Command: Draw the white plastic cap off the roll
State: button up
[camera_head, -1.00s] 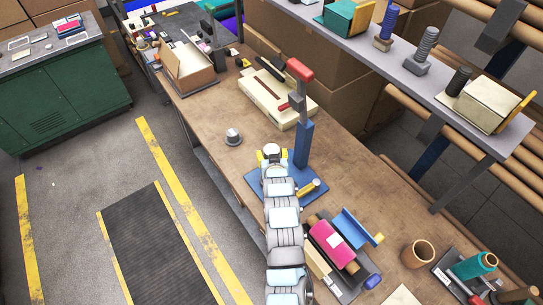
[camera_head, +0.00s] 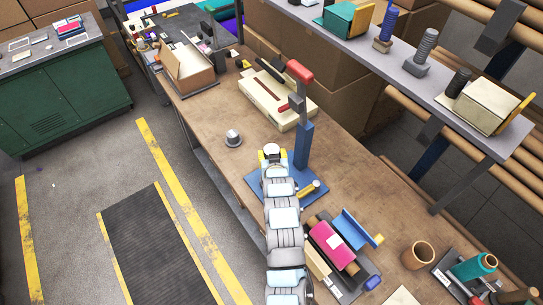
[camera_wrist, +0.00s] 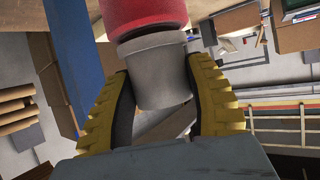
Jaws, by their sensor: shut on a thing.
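In the wrist view, my gripper (camera_wrist: 162,108) has its two yellow fingers with dark pads on either side of a pale grey-white cap (camera_wrist: 158,72). It is shut on this cap. A red roll end (camera_wrist: 145,14) sits directly above the cap, against its rim, and the two look in line. I cannot see a clear gap between them. In the head view, my gripper (camera_head: 272,156) is beside the blue post (camera_head: 303,146) over the blue base plate (camera_head: 255,183). My arm and gripper hide most of the cap and roll there.
A grey knob-like piece (camera_head: 233,137) stands on the brown bench (camera_head: 215,110). A cream press-like device (camera_head: 275,100) is behind the post. A loaded shelf (camera_head: 395,65) runs above.

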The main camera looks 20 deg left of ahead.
aim_at(272, 151)
jog(key=shift+r, duration=0.85)
dwell(0.4)
jog(key=shift+r+p, duration=1.1)
jog(key=shift+r, duration=2.45)
